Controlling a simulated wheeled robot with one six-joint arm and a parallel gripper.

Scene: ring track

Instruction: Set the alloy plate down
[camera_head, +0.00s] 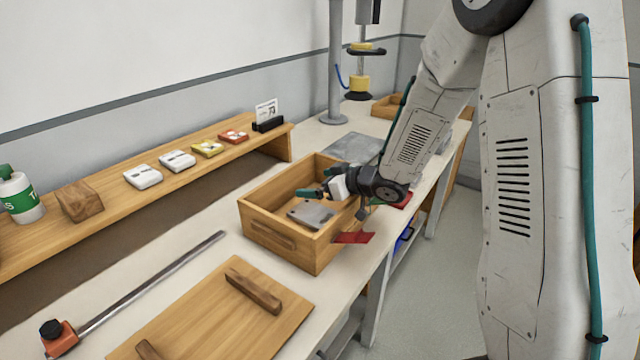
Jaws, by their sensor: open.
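A small grey metal plate (312,213), which looks like the alloy plate, lies inside an open wooden box (275,243) on the bench. It appears to rest on the box floor, toward the near side. My gripper (317,183) is over the box, above and behind the plate in the picture. Its teal-tipped fingers are apart, with nothing seen between them. A gap shows between the fingers and the plate. My wrist covers the right rear part of the box.
A lidlike wooden board (215,315) with handles and a bar clamp (150,285) lie on the bench (190,262). A shelf (215,160) with small boxes runs along the wall. A grey flat sheet (352,147) lies behind the box. Red pieces (354,238) are at the bench edge.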

